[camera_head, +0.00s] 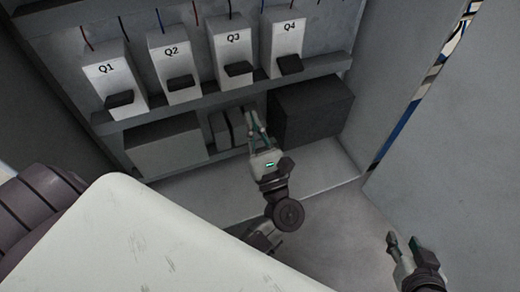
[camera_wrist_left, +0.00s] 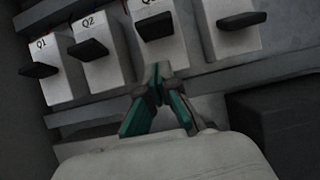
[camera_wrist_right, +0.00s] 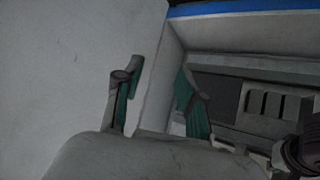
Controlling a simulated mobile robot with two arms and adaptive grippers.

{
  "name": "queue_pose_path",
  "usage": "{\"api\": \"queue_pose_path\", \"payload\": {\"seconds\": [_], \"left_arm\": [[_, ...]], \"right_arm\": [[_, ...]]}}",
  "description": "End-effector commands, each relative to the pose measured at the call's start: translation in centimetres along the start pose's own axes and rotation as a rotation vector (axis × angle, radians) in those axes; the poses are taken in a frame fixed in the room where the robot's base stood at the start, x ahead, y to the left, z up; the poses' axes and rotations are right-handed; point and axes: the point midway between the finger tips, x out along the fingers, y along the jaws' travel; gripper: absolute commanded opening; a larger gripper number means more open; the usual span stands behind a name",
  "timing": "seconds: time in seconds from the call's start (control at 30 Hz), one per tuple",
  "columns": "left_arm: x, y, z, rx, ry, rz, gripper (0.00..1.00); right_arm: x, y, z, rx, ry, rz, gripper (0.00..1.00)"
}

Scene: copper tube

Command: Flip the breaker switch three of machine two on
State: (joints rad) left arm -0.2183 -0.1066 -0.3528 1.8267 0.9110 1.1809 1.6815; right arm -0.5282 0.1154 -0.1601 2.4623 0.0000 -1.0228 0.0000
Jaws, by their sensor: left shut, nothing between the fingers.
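A row of white breakers with black levers is in the cabinet: Q1 (camera_head: 112,80), Q2 (camera_head: 173,66), Q3 (camera_head: 232,50) and Q4 (camera_head: 284,42).
A ledge (camera_head: 195,100) runs under the breakers. Below it are a grey box (camera_head: 168,145), small upright blocks (camera_head: 220,130) and a dark box (camera_head: 310,108). A grey cabinet panel (camera_head: 460,130) stands at right. The cabinet floor (camera_head: 205,190) looks clear.

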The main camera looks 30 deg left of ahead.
Motion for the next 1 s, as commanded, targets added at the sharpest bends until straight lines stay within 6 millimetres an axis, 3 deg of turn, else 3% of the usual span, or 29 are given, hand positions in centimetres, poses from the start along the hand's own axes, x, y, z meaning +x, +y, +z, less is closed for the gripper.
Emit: {"api": "queue_pose_path", "payload": {"seconds": [0.1, 0.33, 1.0], "left_arm": [[-2.7, 0.0, -0.1, 0.001, 0.002, -0.002, 0.0], [-5.4, 0.0, -0.1, 0.0, 0.0, 0.0, 0.0], [-5.8, 0.0, 0.1, 0.006, -0.004, -0.005, 0.0]], "right_arm": [[0.2, -0.1, -0.8, -0.001, 0.045, -0.003, 0.4], [0.3, -0.3, -1.8, -0.001, 0.098, -0.006, 0.4], [0.3, -0.3, -2.0, -0.001, 0.107, -0.007, 0.4]]}}
